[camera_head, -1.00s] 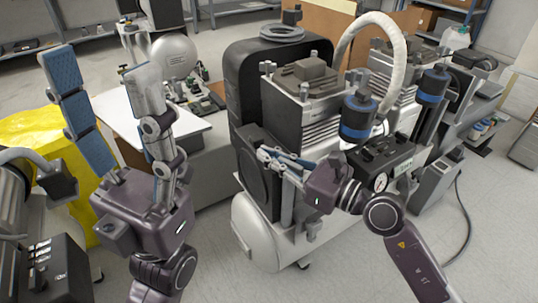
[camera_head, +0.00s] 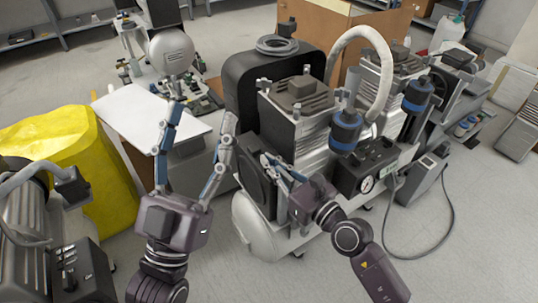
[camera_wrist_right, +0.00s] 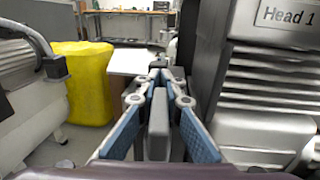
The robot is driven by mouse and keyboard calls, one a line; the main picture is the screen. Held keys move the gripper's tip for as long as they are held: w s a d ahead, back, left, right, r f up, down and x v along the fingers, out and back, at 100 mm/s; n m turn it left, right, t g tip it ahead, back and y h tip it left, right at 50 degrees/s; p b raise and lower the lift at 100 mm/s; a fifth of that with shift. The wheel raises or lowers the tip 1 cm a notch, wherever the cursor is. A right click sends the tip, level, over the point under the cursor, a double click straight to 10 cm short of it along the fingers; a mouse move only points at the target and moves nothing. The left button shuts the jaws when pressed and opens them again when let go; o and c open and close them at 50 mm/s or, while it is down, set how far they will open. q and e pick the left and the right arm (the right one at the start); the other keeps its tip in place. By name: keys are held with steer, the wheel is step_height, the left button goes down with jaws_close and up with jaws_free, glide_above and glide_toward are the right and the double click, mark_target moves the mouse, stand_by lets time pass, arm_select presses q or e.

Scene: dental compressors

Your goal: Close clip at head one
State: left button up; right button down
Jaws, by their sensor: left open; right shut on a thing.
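The compressor head marked "Head 1" (camera_wrist_right: 285,62) fills the right side of the right wrist view. In the head view, the front compressor head (camera_head: 300,105) stands on a silver tank. My right gripper (camera_head: 268,160) is at the front left side of this unit. In the right wrist view, its blue-padded fingers (camera_wrist_right: 157,76) come together at the tips around a narrow grey piece (camera_wrist_right: 157,125), which looks like the clip. The fingers hide much of it, so I cannot tell its angle. My left gripper (camera_head: 200,112) is open and empty, pointing up, left of the compressor.
A yellow covered bin (camera_head: 75,155) and a white-topped table (camera_head: 140,115) stand behind my left gripper. A grey machine (camera_head: 25,215) is at the lower left. A white hose (camera_head: 378,60) arches over the compressor. Open floor lies at the lower right.

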steer(key=shift+w+d+r+m+t+h+p, duration=0.15)
steer(key=shift+w+r+m+t+h+p, duration=0.2)
steer(key=shift+p, duration=0.75)
steer(key=shift+d+f+m+t+h+p, duration=0.1)
steer(key=shift+f+m+t+h+p, duration=0.1)
steer(key=shift+m+t+h+p, duration=0.5)
steer(key=shift+n+g, duration=0.25)
arm_select(q)
steer(key=w+a+f+g+y, duration=0.1)
steer(key=f+g, duration=0.4)
steer(key=f, duration=0.5)
steer(key=w+f+g+y, duration=0.2)
steer(key=f+g, duration=0.4)
steer(key=f, duration=0.4)
steer(key=shift+w+a+f+y, duration=0.15)
steer(key=shift+w+a+y, duration=0.2)
steer(key=shift+y, duration=0.05)
arm_select(e)
steer(key=c, duration=2)
jaws_free()
steer(key=shift+s+f, duration=0.1)
steer(key=shift+f, duration=0.05)
steer(key=shift+s+d, duration=0.1)
